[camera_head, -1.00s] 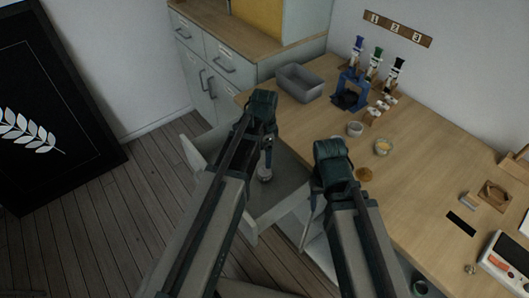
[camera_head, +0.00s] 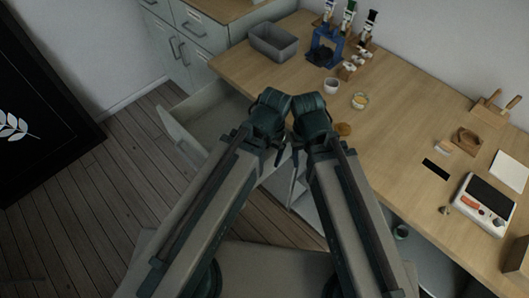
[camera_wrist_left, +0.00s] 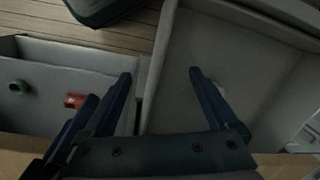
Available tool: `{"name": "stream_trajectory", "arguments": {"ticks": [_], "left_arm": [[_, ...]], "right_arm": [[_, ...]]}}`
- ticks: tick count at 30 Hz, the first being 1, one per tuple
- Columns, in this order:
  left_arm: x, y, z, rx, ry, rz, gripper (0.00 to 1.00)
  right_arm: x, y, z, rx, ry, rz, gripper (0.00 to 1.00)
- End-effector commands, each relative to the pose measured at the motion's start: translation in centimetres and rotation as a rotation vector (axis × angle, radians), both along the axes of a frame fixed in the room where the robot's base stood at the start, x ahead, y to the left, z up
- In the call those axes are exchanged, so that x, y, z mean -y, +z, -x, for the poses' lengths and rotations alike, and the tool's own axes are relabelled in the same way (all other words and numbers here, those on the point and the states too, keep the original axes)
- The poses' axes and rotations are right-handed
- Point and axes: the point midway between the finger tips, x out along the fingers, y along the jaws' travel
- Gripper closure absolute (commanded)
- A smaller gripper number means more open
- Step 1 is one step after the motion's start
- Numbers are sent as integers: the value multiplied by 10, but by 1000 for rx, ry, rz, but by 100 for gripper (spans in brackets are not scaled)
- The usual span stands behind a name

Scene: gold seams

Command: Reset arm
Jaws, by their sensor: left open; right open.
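My two arms reach forward in the head view, and their wrists meet close together in front of the table's near edge. My left gripper (camera_head: 279,156) points down over the open drawer (camera_head: 208,118); the wrist hides part of it. In the left wrist view its two fingers (camera_wrist_left: 160,78) stand wide apart with nothing between them. A small pale thing (camera_wrist_left: 221,89) shows beside the right finger, inside the drawer. My right gripper (camera_head: 294,178) hangs just right of the left one, open, with no object seen in it.
A second drawer in the wrist view holds a red item (camera_wrist_left: 75,101) and a green round one (camera_wrist_left: 18,87).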

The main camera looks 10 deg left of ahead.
Motion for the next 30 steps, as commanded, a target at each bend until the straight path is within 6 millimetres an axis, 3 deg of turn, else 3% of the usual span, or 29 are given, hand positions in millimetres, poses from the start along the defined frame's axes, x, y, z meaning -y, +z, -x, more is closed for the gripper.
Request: {"name": "stream_trajectory", "arguments": {"ticks": [11,24,30], "left_arm": [[0,7,0,1,5,0,7],[0,98,0,0,4,0,7],[0,98,0,0,4,0,7]], "right_arm": [[0,7,0,0,0,0,44],[0,98,0,0,-1,0,44],[0,98,0,0,-1,0,44]]}}
